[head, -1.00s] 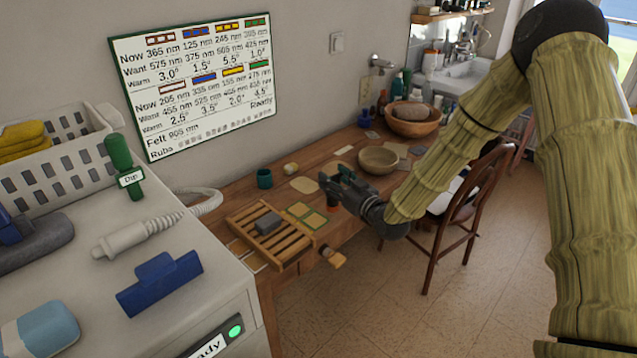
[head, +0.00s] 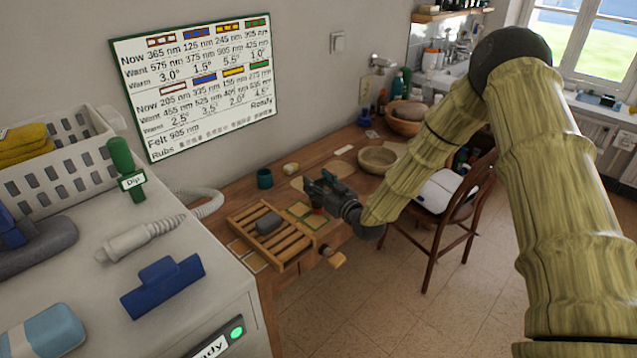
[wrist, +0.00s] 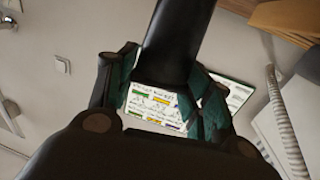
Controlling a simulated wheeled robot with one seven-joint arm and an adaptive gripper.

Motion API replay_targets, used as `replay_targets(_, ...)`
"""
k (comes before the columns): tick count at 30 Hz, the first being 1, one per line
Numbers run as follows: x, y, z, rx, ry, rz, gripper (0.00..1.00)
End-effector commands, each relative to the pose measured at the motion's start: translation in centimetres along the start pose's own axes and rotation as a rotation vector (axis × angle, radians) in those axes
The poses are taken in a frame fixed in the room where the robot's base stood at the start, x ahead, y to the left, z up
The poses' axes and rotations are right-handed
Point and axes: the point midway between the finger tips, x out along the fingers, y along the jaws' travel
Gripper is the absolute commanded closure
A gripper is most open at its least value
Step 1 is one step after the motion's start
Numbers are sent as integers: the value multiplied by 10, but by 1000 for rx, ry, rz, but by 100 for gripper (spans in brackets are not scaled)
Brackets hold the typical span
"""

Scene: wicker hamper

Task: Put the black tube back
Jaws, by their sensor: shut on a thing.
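A black tube (wrist: 180,40) runs up to the top edge of the wrist view, between the teal-lined fingers of my gripper (wrist: 160,95). The gripper is shut on it. In the head view my gripper (head: 325,186) is above the wooden bench, just right of the slatted wooden rack (head: 285,246). There the tube is too small and dark to separate clearly from the gripper. The tube's lower end is hidden in the wrist view.
A dark grey block (head: 268,223) sits on the rack. A teal cup (head: 264,178) and a bowl (head: 378,160) stand on the bench (head: 236,190). A white machine (head: 90,262) fills the left front, with a blue clip (head: 162,285) on top. A chair (head: 470,210) is at right.

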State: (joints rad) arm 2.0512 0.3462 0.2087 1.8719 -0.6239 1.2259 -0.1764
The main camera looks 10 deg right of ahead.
Motion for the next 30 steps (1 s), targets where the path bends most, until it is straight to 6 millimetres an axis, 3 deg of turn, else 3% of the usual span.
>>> replay_targets(10,0,0,5,-1,0,0,74)
replay_targets(11,0,0,4,0,0,0,44)
replay_targets(14,0,0,4,0,0,0,28)
replay_targets(27,0,0,2,1,0,0,28)
replay_targets(30,-12,1,5,0,0,1,28)
